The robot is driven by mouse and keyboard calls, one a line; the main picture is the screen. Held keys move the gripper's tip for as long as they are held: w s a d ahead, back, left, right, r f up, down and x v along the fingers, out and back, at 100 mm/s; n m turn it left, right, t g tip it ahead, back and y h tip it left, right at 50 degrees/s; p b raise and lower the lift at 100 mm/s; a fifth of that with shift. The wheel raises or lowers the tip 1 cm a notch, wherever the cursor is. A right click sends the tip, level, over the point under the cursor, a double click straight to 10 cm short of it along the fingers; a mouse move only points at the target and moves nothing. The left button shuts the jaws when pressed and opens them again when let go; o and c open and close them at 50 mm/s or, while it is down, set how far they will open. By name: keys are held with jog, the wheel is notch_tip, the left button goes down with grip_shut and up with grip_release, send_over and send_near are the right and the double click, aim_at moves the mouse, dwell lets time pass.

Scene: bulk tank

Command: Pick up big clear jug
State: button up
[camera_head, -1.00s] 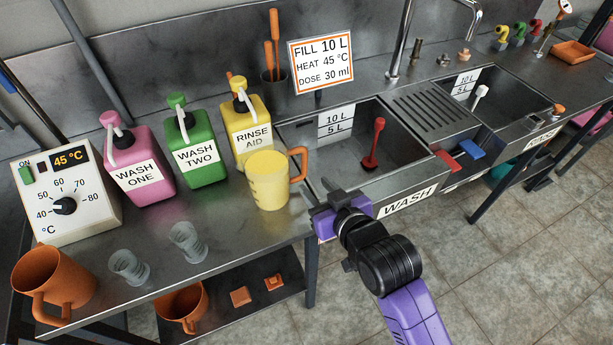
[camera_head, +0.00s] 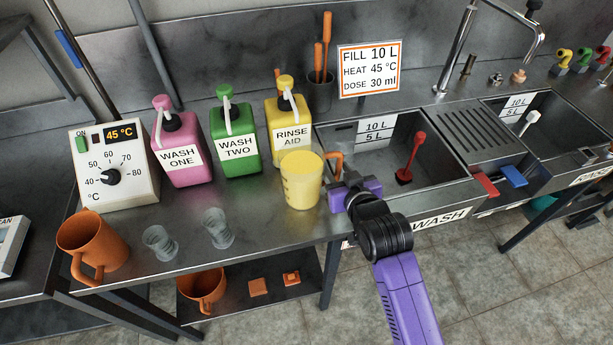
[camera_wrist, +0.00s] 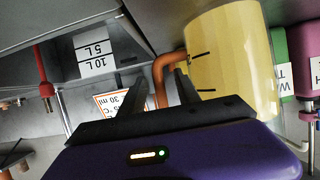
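The big jug (camera_head: 301,181) stands upright at the front right of the steel counter. It looks pale yellow, with dark marks on its side and an orange handle (camera_head: 335,164) facing right. My gripper (camera_head: 340,187) is just right of the jug, near the handle. In the wrist view the jug (camera_wrist: 232,60) is at the upper right. The handle (camera_wrist: 160,76) shows between the two dark fingers of my gripper (camera_wrist: 157,90), which are apart. I cannot tell whether a finger touches it.
Rinse aid (camera_head: 290,122), wash two (camera_head: 237,150) and wash one (camera_head: 184,160) bottles stand behind and left. Two small clear cups (camera_head: 217,229) and an orange jug (camera_head: 92,243) are on the counter's left. The wash sink (camera_head: 440,165), holding a red-handled tool (camera_head: 410,160), lies right.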

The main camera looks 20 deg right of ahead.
grip_shut()
jog(key=shift+f, duration=0.1)
dwell(1.2)
